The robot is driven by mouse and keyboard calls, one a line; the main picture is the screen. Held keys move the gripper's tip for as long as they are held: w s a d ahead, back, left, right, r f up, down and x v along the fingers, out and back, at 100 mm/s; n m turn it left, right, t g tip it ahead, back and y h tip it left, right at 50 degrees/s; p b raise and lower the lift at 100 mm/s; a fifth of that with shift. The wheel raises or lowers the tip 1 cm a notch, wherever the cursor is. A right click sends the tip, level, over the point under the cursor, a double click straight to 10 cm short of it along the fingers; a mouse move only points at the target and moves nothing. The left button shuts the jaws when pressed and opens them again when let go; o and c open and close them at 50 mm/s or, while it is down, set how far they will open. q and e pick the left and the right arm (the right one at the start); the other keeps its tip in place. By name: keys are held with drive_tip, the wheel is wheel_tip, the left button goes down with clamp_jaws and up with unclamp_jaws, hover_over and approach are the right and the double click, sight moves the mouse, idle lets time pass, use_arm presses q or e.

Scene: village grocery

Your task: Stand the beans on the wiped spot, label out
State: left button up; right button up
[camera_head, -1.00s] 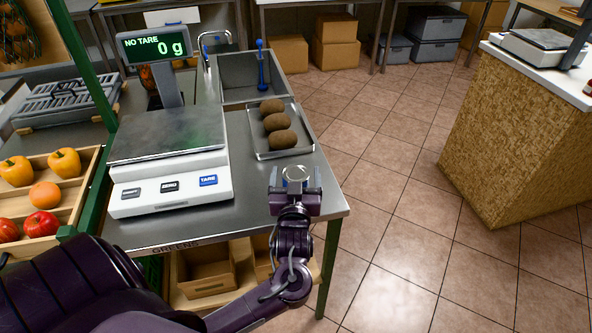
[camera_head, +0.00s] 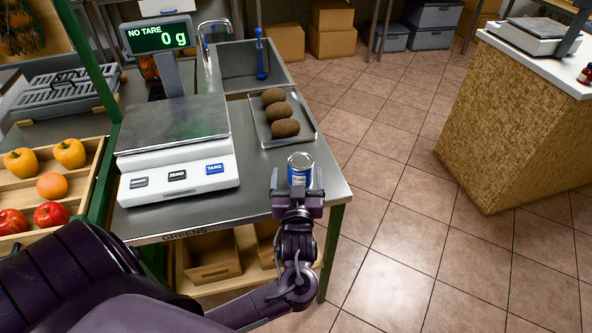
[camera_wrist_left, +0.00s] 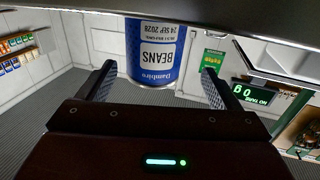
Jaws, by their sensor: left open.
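The beans can (camera_head: 300,165) stands upright near the front right corner of the steel table (camera_head: 255,205). Its blue label faces my gripper and the table's front edge. In the left wrist view the can (camera_wrist_left: 153,55) shows the word BEANS upside down, as does the scale's display. My left gripper (camera_head: 297,190) is open in front of the can. Its fingers are apart to either side, with gaps between them and the can in the wrist view. The can's base is hidden by the gripper in the head view. I cannot make out a wiped spot. My right gripper is not in view.
A scale (camera_head: 178,165) reading 0 g stands left of the can. A metal tray (camera_head: 262,130) with brown, oval items lies behind it. A sink (camera_head: 235,85) is farther back. A produce crate (camera_head: 85,185) is at left. Open floor lies right of the table.

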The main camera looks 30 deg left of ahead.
sight(300, 160)
use_arm(q)
drive_tip(key=x, duration=0.4)
drive_tip(key=p+x, duration=0.1)
drive_tip(key=x, duration=0.1)
drive_tip(key=shift+w+d+f, duration=0.2)
drive_tip(key=shift+w+f, duration=0.05)
drive_tip(key=shift+w, duration=0.2)
drive_tip(key=shift+c, duration=0.4)
drive_tip(key=c, duration=1.2)
drive_tip(key=shift+r, duration=0.1)
wheel_tip(300, 160, up, 20)
drive_tip(key=s+d+f+m+t+h, duration=0.25)
drive_tip(key=s+d+f+h, duration=0.2)
drive_tip(key=d, duration=0.25)
drive_tip(key=s+d+f+m+t+h, duration=0.1)
drive_tip(key=s+d+f+m+h, duration=0.3)
drive_tip(key=d+f+h, duration=0.3)
drive_tip(key=shift+m+y, duration=0.25)
drive_tip(key=shift+y, duration=0.3)
drive_tip(key=s, duration=0.2)
drive_tip(key=s+f, duration=0.1)
drive_tip(key=s, duration=0.2)
drive_tip(key=s+d+f, duration=0.1)
drive_tip(key=s, duration=0.2)
